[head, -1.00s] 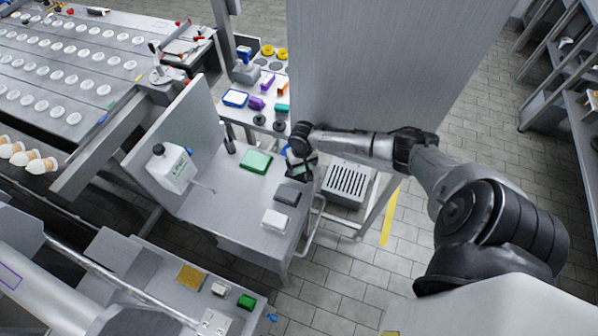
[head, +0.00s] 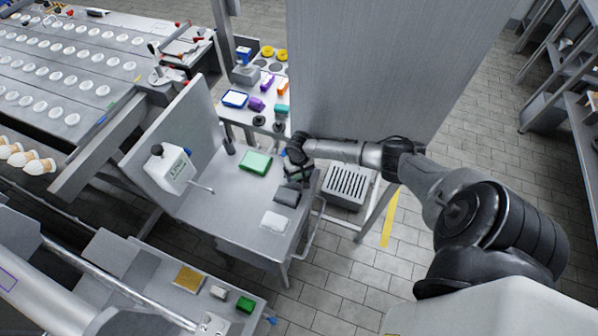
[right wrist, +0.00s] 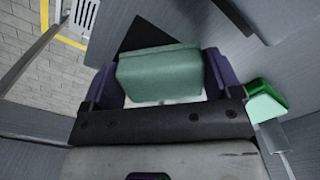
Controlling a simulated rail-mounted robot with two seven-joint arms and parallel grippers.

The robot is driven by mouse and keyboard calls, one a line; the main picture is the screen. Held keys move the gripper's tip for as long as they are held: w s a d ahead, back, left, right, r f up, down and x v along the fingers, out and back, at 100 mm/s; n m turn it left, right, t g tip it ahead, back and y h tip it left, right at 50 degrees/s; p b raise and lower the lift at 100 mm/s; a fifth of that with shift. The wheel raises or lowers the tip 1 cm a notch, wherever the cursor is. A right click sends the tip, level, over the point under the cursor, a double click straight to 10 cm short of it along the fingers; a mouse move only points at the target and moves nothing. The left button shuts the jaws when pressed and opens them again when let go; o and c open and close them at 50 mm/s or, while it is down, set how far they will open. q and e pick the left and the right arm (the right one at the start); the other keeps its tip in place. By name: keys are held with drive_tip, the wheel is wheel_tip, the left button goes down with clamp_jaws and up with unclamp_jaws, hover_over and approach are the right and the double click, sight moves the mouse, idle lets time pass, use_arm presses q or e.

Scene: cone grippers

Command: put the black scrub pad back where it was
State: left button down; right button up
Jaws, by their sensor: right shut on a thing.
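My right gripper (head: 294,172) is over the near steel table in the head view, close above the tabletop. In the right wrist view its purple fingers (right wrist: 158,88) are shut on a sage-green pad (right wrist: 158,72) with a pale strip along its lower edge. The held pad looks green, not black. A black flat shape (right wrist: 150,36) lies beyond it in that view; it is partly covered by the held pad. In the head view a dark grey pad (head: 287,197) lies just in front of the gripper. My left gripper is not in view.
A bright green pad (head: 256,161) lies left of the gripper and a white pad (head: 274,221) nearer me. A tall grey panel (head: 370,75) rises behind; a slatted crate (head: 348,186) is to the right.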

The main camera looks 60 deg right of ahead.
drive_tip(key=o, duration=0.5)
drive_tip(key=shift+o, duration=0.8)
wheel_tip(320, 180, up, 12)
drive_tip(key=f+p, duration=0.1)
drive_tip(key=p, duration=0.1)
drive_tip(key=s+a+n, duration=0.1)
drive_tip(key=a, duration=0.2)
drive_tip(key=s+a+f+n, duration=0.1)
drive_tip(key=a, duration=0.1)
drive_tip(key=s+a+f+n, duration=0.1)
drive_tip(key=a, duration=0.2)
drive_tip(key=shift+a+f, duration=0.15)
drive_tip(key=shift+a, duration=0.15)
drive_tip(key=s+a+f+n+y, duration=0.1)
drive_tip(key=s+a+n, duration=0.4)
drive_tip(key=a, duration=0.7)
drive_tip(key=s+a+r+t, duration=0.1)
drive_tip(key=s+a+r, duration=0.2)
drive_tip(key=s, duration=0.3)
drive_tip(key=s+a+r+n+t, duration=0.1)
drive_tip(key=s+a+r+t, duration=0.1)
drive_tip(key=s+a+r, duration=0.2)
drive_tip(key=s+r, duration=0.2)
drive_tip(key=s, duration=0.1)
drive_tip(key=shift+a+n+t+h, duration=0.3)
drive_tip(key=shift+h, duration=0.1)
